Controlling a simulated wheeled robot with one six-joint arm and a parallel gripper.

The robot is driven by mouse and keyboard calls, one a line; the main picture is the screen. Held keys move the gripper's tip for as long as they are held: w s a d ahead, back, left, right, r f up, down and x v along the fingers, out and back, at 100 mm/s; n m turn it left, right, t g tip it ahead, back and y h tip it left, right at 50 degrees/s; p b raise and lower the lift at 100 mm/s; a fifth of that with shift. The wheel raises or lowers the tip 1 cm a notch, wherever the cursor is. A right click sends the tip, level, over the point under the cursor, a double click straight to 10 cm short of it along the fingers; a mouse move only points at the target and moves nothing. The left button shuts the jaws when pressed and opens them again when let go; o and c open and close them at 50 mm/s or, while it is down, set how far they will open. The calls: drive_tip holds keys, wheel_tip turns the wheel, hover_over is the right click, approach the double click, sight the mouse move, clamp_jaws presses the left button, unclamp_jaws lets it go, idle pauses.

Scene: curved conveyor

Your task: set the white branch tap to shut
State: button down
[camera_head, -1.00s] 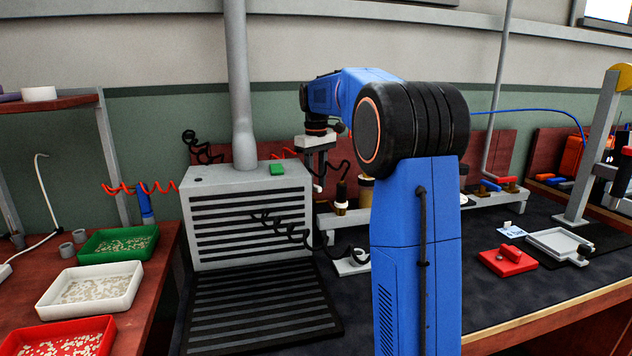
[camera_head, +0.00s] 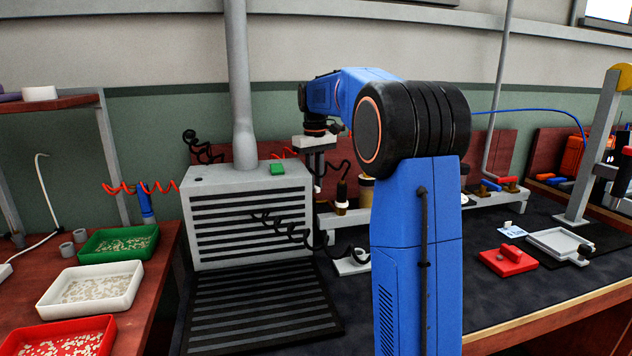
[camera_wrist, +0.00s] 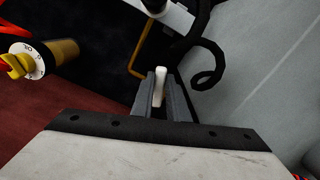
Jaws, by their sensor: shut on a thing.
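The white branch tap's handle (camera_wrist: 159,86) shows in the wrist view as a short white bar between the fingers of my gripper (camera_wrist: 160,84). My gripper is shut on it, with a grey finger on each side. The bar runs roughly along the fingers in that view. In the head view my gripper (camera_head: 318,172) points down behind the right edge of the grey slatted box. The white tap itself cannot be made out there. The tap's body is hidden under the fingers in the wrist view.
A brass cylinder with a yellow knob and white dial (camera_wrist: 34,64) is at the left in the wrist view. A black coiled cable (camera_wrist: 205,50) hangs close on the right. The grey slatted box (camera_head: 250,215) stands beside my gripper. Red and blue taps (camera_head: 507,181) sit farther right.

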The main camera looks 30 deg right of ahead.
drive_tip(key=shift+w+a+m, duration=0.1)
drive_tip(key=shift+a+m, duration=0.25)
drive_tip(key=shift+m, duration=0.65)
drive_tip(key=shift+a+m, duration=0.3)
drive_tip(key=shift+m, duration=0.7)
drive_tip(key=c, duration=1.7)
unclamp_jaws()
